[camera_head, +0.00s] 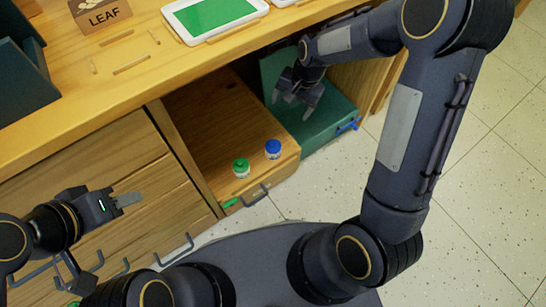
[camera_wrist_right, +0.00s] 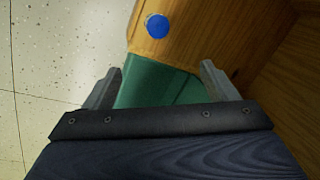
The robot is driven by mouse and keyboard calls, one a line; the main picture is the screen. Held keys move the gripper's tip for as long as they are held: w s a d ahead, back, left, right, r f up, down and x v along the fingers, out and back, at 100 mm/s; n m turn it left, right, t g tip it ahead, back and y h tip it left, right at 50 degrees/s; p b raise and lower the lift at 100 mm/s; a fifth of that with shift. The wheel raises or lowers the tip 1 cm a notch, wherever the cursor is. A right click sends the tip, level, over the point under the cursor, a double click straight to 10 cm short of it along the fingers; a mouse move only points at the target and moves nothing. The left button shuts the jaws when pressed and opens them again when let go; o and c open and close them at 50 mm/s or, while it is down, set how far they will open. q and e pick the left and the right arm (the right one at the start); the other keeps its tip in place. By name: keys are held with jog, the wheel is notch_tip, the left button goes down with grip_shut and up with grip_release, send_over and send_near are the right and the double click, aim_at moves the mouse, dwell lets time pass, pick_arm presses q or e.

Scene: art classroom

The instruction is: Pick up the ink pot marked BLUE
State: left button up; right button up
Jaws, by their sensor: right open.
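A small pot with a blue cap (camera_head: 273,149) stands upright at the front end of an open wooden drawer (camera_head: 210,125). A similar pot with a green cap (camera_head: 241,168) stands to its left. No lettering on either pot is readable. My right gripper (camera_head: 292,105) is open and empty, behind and above the blue-capped pot and apart from it. In the right wrist view the blue cap (camera_wrist_right: 157,26) is beyond the open fingers, near the top. My left gripper (camera_head: 127,199) is at the lower left, in front of the closed drawers; its jaw opening is unclear.
A teal box (camera_head: 330,128) with a blue handle sits right of the drawer, beneath my right gripper. The wooden counter (camera_head: 150,60) above holds a LEAF card (camera_head: 102,14) and a green-screened tablet (camera_head: 215,14). Speckled floor (camera_head: 480,200) is clear at right.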

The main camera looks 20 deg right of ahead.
jog(key=g+h, duration=0.1)
send_near(273, 146)
jog(key=shift+m+h, duration=0.6)
jog(key=shift+m, duration=0.1)
jog(key=f, duration=0.2)
jog(key=w+f+b, duration=0.1)
jog(key=f, duration=0.2)
jog(key=f+b, duration=0.1)
jog(key=f, duration=0.1)
jog(key=shift+w+a+f, duration=0.2)
jog(key=shift+a, duration=0.15)
notch_tip(273, 146, down, 6)
jog(key=b, duration=0.3)
jog(key=shift+r, duration=0.35)
jog(key=c, duration=1.2)
jog(key=shift+c, duration=0.2)
jog(key=shift+r, duration=0.15)
